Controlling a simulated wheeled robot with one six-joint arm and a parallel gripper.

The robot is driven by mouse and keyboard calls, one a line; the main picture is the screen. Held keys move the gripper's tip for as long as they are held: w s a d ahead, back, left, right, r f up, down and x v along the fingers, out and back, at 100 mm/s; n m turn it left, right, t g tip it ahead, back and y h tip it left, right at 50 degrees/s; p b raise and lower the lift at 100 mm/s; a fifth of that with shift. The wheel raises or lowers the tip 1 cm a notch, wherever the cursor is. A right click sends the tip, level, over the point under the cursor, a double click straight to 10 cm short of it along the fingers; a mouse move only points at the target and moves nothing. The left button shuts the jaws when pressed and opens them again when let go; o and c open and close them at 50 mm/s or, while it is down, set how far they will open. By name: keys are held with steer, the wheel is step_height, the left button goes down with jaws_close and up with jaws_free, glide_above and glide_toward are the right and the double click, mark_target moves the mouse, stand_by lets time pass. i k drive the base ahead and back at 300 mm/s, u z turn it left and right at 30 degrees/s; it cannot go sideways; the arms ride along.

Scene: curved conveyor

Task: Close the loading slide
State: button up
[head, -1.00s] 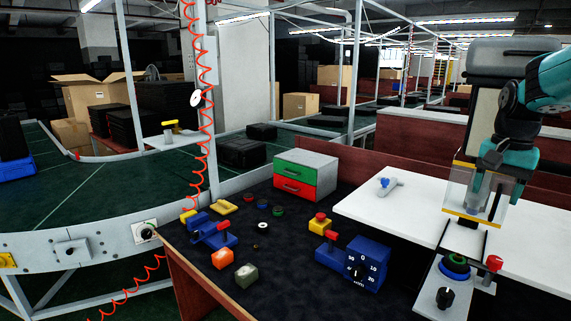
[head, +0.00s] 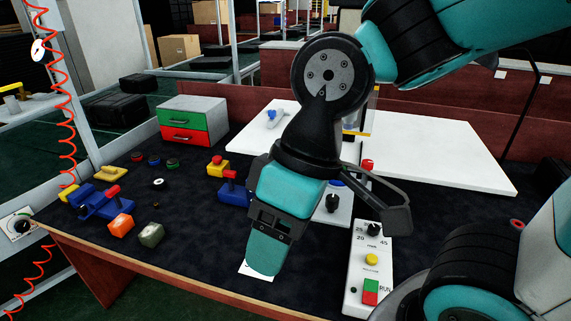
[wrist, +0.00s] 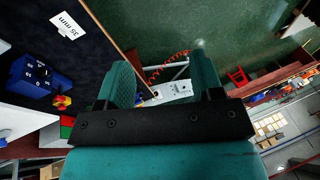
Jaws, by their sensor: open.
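No part is plainly labelled as the loading slide. The likeliest is the station at centre right in the head view, with a grey base plate (head: 338,212), a black knob (head: 333,203), a red-topped lever (head: 368,165) and a clear guard with a yellow edge (head: 360,132). My arm hides much of it. My gripper (head: 268,255) points down in front and to the left of this station, above the dark mat. In the wrist view my gripper (wrist: 162,82) has its two teal fingers apart, with nothing between them. The station is not clear in the wrist view.
A control box with a RUN button (head: 370,290) stands right of my gripper. A blue box (head: 235,192), an orange block (head: 121,225), a grey-green block (head: 151,234) and a drawer unit (head: 193,120) are leftward. A white card (head: 257,272) lies below my gripper.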

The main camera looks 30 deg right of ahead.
mark_target(334, 208)
steer(key=k, duration=0.5)
steer(key=u, duration=0.9)
steer(key=i, duration=0.75)
steer(key=z, duration=1.4)
